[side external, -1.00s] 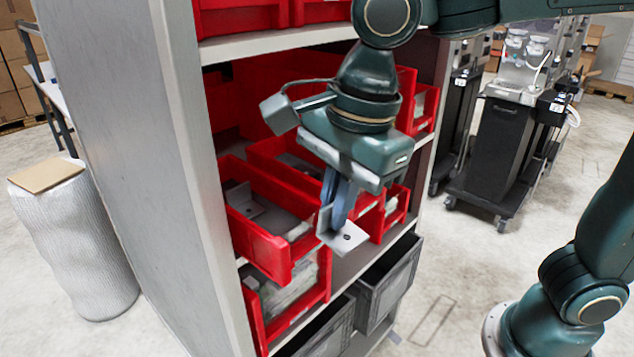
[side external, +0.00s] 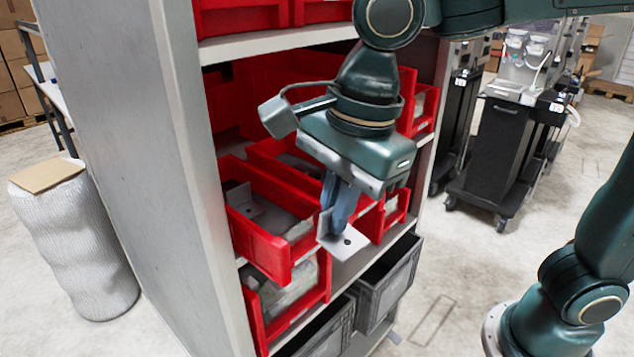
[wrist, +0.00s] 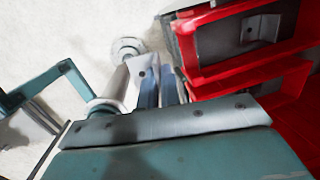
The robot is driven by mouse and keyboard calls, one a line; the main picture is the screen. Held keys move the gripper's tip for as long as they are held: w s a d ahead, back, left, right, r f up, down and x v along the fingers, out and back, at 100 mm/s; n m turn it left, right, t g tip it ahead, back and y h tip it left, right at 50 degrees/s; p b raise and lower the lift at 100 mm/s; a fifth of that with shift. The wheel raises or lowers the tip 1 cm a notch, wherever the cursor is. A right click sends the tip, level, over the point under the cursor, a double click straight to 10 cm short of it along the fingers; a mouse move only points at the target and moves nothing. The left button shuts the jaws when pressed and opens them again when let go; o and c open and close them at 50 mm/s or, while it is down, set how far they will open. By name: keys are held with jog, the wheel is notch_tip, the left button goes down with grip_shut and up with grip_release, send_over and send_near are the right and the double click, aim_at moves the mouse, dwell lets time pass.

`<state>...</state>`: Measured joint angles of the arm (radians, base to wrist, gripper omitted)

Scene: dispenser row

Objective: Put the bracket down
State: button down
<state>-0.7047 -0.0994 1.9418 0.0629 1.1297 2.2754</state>
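The bracket (side external: 343,244) is a light grey angled metal piece with a dark hole in its flat flange. It hangs at the fingertips of my gripper (side external: 338,212), in front of the red bins on the shelf. My gripper's blue fingers point down and are shut on the bracket. In the wrist view the bracket (wrist: 141,77) shows beside the blue fingers (wrist: 165,92). Part of the bracket is hidden behind the fingers. Nothing touches it from below in the side view.
A red bin (side external: 277,258) to the left holds a similar grey bracket (side external: 258,212). Another red bin (side external: 305,312) sits below it, with pale packets inside. Dark grey crates (side external: 388,285) stand lower right. The grey shelf side panel (side external: 150,180) is at left.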

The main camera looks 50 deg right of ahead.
jog(key=shift+w+d+r, duration=0.1)
jog(key=shift+w+d, duration=0.3)
jog(key=shift+d, duration=0.1)
jog(key=w+d+r+n, duration=0.1)
jog(key=w+d+n, duration=0.15)
jog(key=d, duration=1.05)
jog(key=w+d+r+n, duration=0.1)
jog(key=w+d+n, duration=0.15)
jog(key=d, duration=1.15)
jog(key=s+d+f+n, duration=0.1)
jog(key=d+f+n, duration=0.1)
jog(key=d+f, duration=0.8)
jog(key=s+d+f+n+g+y, duration=0.1)
jog(key=d+f+n, duration=0.2)
jog(key=d+f, duration=0.7)
jog(key=d, duration=0.7)
jog(key=shift+s+n+g, duration=0.15)
jog(key=shift+n+g, duration=0.15)
